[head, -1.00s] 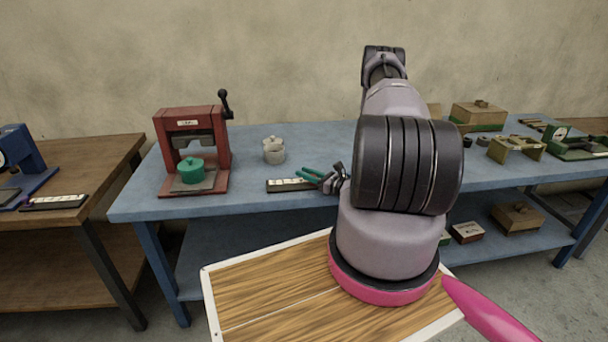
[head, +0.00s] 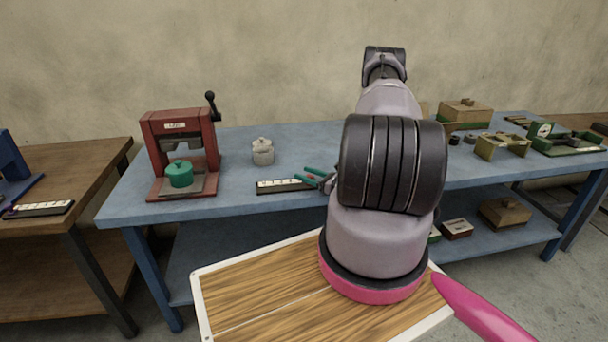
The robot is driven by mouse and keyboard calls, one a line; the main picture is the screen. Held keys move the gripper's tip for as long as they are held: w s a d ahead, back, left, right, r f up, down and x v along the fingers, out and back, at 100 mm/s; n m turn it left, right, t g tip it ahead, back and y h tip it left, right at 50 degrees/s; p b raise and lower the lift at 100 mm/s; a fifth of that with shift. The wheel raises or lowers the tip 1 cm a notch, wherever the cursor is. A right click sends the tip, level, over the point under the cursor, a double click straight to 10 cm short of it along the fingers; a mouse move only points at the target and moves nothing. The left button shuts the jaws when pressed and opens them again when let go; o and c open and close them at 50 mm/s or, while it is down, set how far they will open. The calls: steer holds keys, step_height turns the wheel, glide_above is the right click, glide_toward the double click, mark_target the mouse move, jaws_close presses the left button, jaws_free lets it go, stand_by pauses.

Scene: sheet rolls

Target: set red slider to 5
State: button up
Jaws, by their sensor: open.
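A black strip with a white marked scale (head: 284,186) lies at the front edge of the blue table, right of the red press (head: 182,150). I cannot make out a red slider on it, nor read its numbers. My gripper (head: 314,175) is just right of the strip's right end, with two teal fingers spread apart and pointing left. It looks empty. Its body is mostly hidden behind my arm. Whether the fingers touch the strip cannot be told.
A green lidded pot (head: 180,175) sits in the press. A pale lidded jar (head: 263,152) stands behind the strip. A second scale strip (head: 40,209) lies on the brown table at left. Boxes and a green device (head: 565,140) stand at right.

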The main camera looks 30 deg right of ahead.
steer(key=v, duration=0.9)
steer(key=shift+s+d, duration=0.15)
steer(key=shift+s, duration=0.15)
steer(key=shift+r, duration=0.1)
